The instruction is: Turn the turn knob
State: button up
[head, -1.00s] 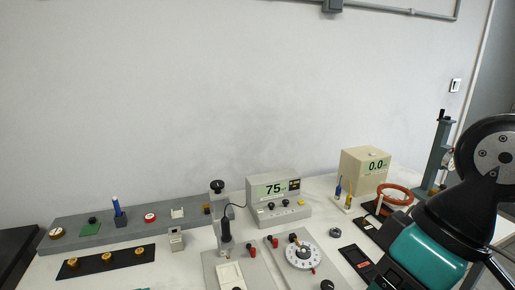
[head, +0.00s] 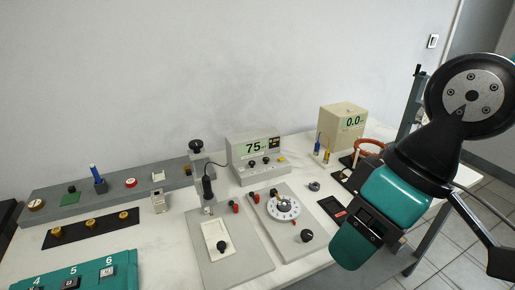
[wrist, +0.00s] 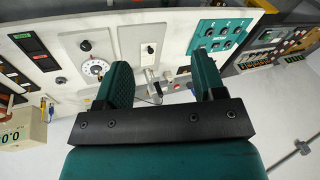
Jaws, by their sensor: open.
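A grey panel carries a white numbered dial (head: 283,206) and a round black knob (head: 307,236) on its near right part. The same panel shows in the wrist view, with the dial (wrist: 95,69) and the black knob (wrist: 86,45). Which knob the task names is not labelled. A second black knob (head: 222,247) sits at a pale slotted plate on the panel to the left. My gripper (wrist: 160,80) is open and empty, its two teal fingers apart. It is raised above the bench, clear of the knobs.
A meter reading 75 (head: 257,155) stands behind the dial panel, and a beige box reading 0.0 (head: 343,124) stands to its right. A teal numbered button box (head: 90,275) is at the near left. Upright parts and a cable stand near the left panel.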

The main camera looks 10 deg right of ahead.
aim_at(307, 234)
jog(key=k, duration=0.5)
jog(key=u, duration=1.6)
jog(key=i, duration=0.9)
jog(key=z, duration=1.65)
